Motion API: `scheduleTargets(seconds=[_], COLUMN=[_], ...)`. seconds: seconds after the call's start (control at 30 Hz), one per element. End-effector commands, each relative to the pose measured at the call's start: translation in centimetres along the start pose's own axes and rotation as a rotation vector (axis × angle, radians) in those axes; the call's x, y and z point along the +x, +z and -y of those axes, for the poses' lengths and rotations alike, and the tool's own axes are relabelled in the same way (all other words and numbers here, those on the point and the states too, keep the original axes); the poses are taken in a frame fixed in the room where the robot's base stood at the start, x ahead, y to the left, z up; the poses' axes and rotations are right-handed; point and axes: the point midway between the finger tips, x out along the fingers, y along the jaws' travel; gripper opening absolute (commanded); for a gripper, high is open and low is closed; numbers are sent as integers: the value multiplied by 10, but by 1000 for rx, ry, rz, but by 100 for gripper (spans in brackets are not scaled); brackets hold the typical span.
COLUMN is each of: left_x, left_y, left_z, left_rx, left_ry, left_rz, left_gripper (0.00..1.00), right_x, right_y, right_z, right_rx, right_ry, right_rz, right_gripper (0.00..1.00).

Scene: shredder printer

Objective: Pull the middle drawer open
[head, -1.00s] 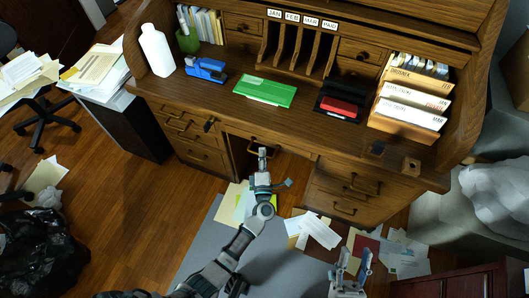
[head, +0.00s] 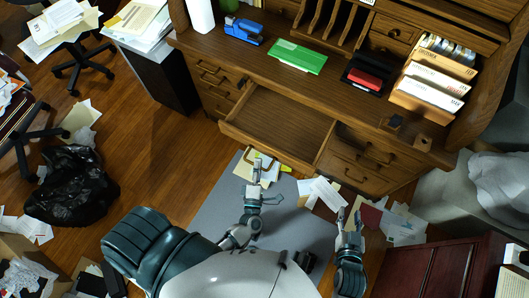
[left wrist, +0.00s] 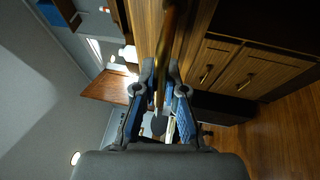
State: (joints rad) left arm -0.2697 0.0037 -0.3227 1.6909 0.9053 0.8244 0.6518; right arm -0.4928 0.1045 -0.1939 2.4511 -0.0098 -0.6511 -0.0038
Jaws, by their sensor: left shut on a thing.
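The middle drawer (head: 275,115) of the wooden desk is pulled well out, with its empty inside showing in the head view. My left gripper (head: 257,166) is in front of the drawer's front panel. In the left wrist view my left gripper (left wrist: 160,82) is shut on the drawer handle (left wrist: 164,50), a brass-coloured bar between its two fingers. The fingers hide part of the handle. My right gripper (head: 348,218) is open and empty, low over the floor, to the right of the left gripper and apart from the desk.
The desktop holds a blue stapler (head: 243,31), a green box (head: 298,57), a red stamp pad (head: 367,81) and white file folders (head: 437,83). Closed side drawers (head: 360,165) flank the opening. Papers (head: 325,194) litter the floor. A black bag (head: 72,185) lies at left, a dark red cabinet (head: 440,270) at lower right.

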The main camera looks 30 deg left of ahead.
Motion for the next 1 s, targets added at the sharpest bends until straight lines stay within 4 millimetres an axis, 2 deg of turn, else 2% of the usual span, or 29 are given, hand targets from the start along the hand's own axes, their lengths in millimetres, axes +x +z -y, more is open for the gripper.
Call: scheduleTargets(seconds=[0.03, 0.1, 0.5, 0.53, 0.6, 0.63, 1.0], left_x=[-3, -7, -10, -10, -9, -9, -16], left_y=[-8, -9, -10, -10, -10, -9, -4], left_z=[1, 1, 1, 1, 1, 1, -1], left_rx=[6, 5, 4, 4, 4, 3, 5], left_ry=[-1, -2, -4, -4, -4, -4, -1], left_rz=[-12, -13, -13, -13, -12, -11, -4], left_gripper=[0, 0, 0, 15, 32, 36, 36], right_x=[-1, -1, -2, -2, -2, -2, -2], right_y=[2, 4, 7, 7, 7, 7, 6], right_z=[0, -1, -4, -4, -4, -4, -3], right_rx=[0, -1, 2, 2, 2, 2, 3], right_ry=[1, 2, 1, 1, 1, 1, 0], right_rz=[13, 25, 34, 34, 33, 33, 34], right_gripper=[40, 40, 40, 40, 40, 40, 40])
